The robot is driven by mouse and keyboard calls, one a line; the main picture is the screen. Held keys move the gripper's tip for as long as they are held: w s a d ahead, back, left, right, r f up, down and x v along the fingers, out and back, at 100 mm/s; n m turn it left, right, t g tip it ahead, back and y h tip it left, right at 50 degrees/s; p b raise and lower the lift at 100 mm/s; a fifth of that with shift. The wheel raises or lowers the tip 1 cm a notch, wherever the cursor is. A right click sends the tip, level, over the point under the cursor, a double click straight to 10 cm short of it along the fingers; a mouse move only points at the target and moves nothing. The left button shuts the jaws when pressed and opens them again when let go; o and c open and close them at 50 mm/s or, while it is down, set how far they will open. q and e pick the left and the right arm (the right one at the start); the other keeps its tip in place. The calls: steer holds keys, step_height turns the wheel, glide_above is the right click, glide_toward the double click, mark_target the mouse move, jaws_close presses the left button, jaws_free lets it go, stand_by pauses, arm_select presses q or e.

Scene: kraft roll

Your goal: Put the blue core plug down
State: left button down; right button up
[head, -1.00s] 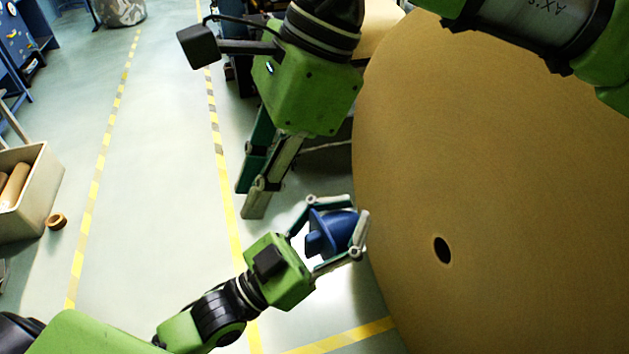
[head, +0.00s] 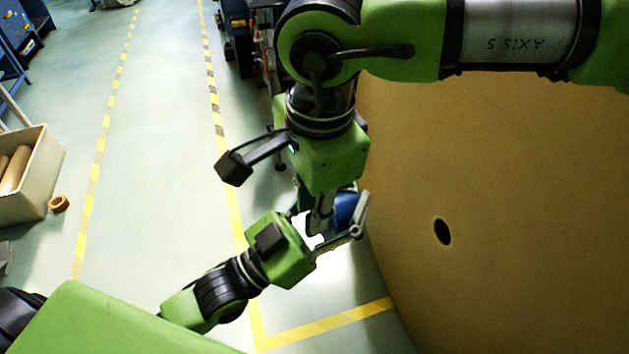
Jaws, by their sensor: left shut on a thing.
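The blue core plug (head: 346,207) is between the fingers of my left gripper (head: 342,220), held above the floor just left of the big brown roll. My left gripper is shut on it. My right gripper (head: 319,216) reaches down from above and overlaps the plug and the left gripper in the picture. Its fingers hide part of the plug. I cannot tell whether they touch it or how far apart they are. The brown roll (head: 520,190) fills the right side, with a dark core hole (head: 443,231) in its face.
A pale bin (head: 45,180) with brown cores inside stands on the floor at the left. A small brown ring (head: 59,204) lies beside it. Yellow floor tape (head: 325,326) runs below the grippers. The floor between the bin and the roll is clear.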

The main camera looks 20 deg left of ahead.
steer(key=shift+w+a+f, duration=0.1)
steer(key=shift+f, duration=1.25)
jaws_close()
arm_select(q)
steer(key=c, duration=0.7)
jaws_free()
steer(key=shift+o, duration=0.2)
